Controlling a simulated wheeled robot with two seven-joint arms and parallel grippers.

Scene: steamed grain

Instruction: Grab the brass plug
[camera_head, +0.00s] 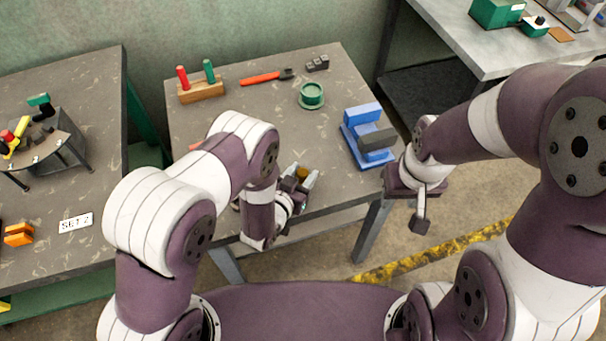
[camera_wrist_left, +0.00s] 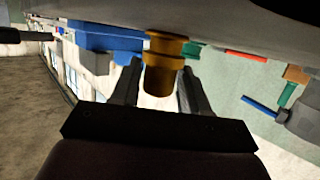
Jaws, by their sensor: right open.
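The brass plug (camera_wrist_left: 163,72) is a yellow-gold stepped cylinder in the left wrist view. It sits between the two grey fingers of my left gripper (camera_wrist_left: 160,88), with a small gap beside the left finger; contact on the right side is unclear. In the head view my left gripper (camera_head: 301,180) is at the front edge of the middle table with its fingers spread; the plug is mostly hidden there. My right gripper (camera_head: 420,222) is open and empty, to the right of the table, pointing down.
The middle table (camera_head: 235,115) also holds a blue fixture with a grey block (camera_head: 366,140), a green round part (camera_head: 311,95), a red-handled tool (camera_head: 262,77), a dark block (camera_head: 317,63) and a wooden stand with red and green pegs (camera_head: 202,90). Other tables stand left and right.

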